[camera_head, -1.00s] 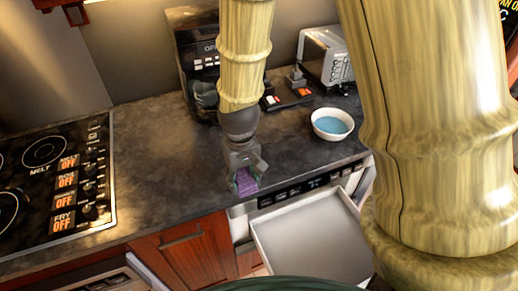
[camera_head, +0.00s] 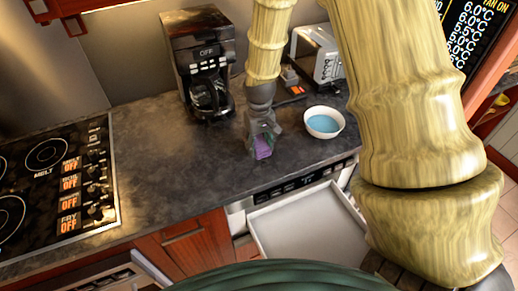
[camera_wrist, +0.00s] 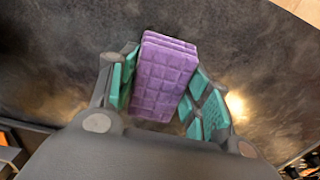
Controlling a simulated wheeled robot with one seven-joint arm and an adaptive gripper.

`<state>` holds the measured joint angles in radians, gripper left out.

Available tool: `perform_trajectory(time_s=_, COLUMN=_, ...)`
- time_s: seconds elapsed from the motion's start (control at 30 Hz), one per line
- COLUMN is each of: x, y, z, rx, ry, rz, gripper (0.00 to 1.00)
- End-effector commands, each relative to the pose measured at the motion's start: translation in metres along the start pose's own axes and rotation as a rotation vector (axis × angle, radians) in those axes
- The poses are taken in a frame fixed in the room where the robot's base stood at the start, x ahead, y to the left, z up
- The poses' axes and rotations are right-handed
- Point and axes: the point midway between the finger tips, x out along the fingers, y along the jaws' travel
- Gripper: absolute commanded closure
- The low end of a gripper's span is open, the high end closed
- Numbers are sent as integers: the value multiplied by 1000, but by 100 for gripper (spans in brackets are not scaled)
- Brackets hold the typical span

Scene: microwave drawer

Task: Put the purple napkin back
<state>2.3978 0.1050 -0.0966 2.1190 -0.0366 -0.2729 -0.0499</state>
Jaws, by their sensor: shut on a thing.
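The purple napkin (camera_head: 263,147) is a folded, quilted block. In the wrist view the napkin (camera_wrist: 162,75) stands between the teal finger pads of my gripper (camera_wrist: 165,95), which is shut on it. In the head view my gripper (camera_head: 263,145) points down over the dark countertop, near its front edge. I cannot tell whether the napkin touches the counter. The open microwave drawer (camera_head: 305,225) lies below and to the right of my gripper, its pale inside visible and empty where it shows.
A white bowl with blue contents (camera_head: 324,123) stands right of my gripper. A coffee maker (camera_head: 202,65) and a toaster (camera_head: 318,55) stand at the back. A stovetop (camera_head: 55,185) is at the left. The counter (camera_head: 165,150) between stovetop and gripper is clear.

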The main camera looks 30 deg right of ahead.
Motion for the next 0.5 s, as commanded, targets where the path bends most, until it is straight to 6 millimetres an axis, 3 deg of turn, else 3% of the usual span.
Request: perform_trajectory(time_s=0.5, x=33, y=0, z=1, rx=0, ry=-1, rz=0, gripper=78)
